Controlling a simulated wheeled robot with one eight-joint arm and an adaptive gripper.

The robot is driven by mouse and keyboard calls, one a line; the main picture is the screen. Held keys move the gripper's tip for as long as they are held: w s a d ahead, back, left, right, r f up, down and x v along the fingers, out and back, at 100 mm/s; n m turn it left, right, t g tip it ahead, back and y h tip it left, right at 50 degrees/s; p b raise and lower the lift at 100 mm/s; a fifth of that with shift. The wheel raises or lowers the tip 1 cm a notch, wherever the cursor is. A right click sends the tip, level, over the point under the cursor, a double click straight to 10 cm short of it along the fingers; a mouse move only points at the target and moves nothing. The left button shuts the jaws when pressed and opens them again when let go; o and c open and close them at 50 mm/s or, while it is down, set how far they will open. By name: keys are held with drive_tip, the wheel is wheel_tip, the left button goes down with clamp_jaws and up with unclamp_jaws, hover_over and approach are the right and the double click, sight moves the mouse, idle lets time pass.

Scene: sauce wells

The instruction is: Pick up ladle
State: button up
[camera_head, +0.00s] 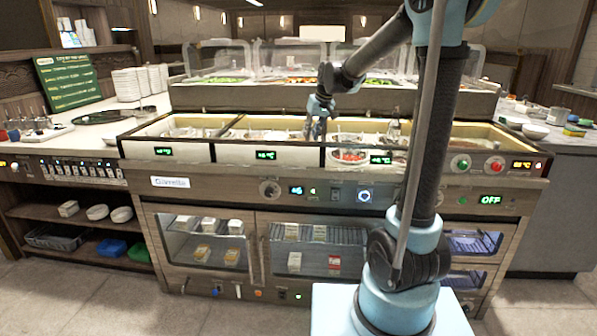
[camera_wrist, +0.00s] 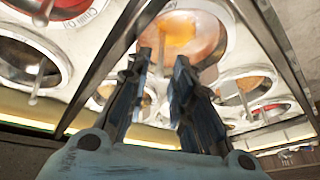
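My gripper (camera_wrist: 163,58) is open, its two dark fingers apart over the sauce wells in the wrist view. Just beyond the fingertips is a round well with orange-yellow sauce (camera_wrist: 180,36). A pale ladle handle (camera_wrist: 38,84) rises from a dark sauce well at the left. Another thin ladle handle (camera_wrist: 244,100) stands in a well right of the fingers. In the head view my gripper (camera_head: 316,130) points down into the middle of the counter's well row. Ladle bowls are hidden in the sauces, and which ladle is meant cannot be told.
Metal divider bars (camera_wrist: 100,68) run between the wells close to the fingers. In the head view, clear sneeze guards (camera_head: 285,58) stand behind the wells. Stacked white plates (camera_head: 128,84) stand at the left.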

drive_tip(key=shift+w+x, duration=0.15)
drive_tip(key=shift+x, duration=1.1)
drive_tip(key=shift+w+x, duration=0.2)
drive_tip(key=shift+x, duration=1.05)
drive_tip(key=shift+a+r, duration=0.15)
drive_tip(key=shift+r, duration=0.05)
clamp_jaws()
